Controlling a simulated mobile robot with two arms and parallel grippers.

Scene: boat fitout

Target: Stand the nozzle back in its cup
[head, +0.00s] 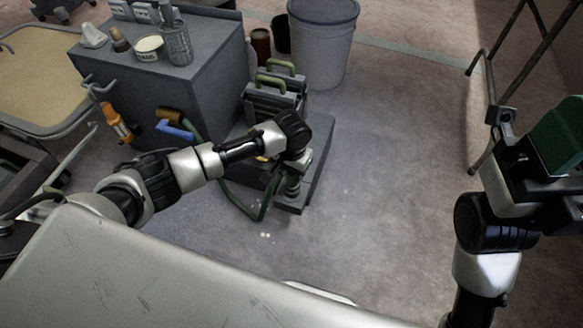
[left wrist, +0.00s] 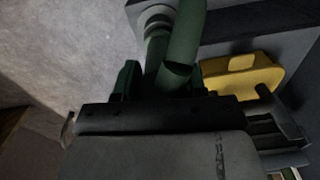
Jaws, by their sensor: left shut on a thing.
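My left gripper (left wrist: 160,82) is shut on the nozzle, a dark green tubular piece (left wrist: 182,45) that runs up between its fingers in the left wrist view. In the head view the left gripper (head: 291,172) points down over the front corner of the dark grey machine base. A round grey ring, which looks like the cup (left wrist: 157,22), shows beside the green piece. I cannot tell whether the nozzle is inside it or only in front of it. A green hose (head: 262,206) loops onto the floor. My right gripper (head: 522,150) is at the right edge, its jaw opening unclear.
A yellow part (left wrist: 243,76) lies close to the left gripper. The machine (head: 275,95) with green handles stands behind it. A grey cabinet (head: 205,95) carries small containers. A grey bin (head: 322,50) stands at the back. The floor to the right is clear.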

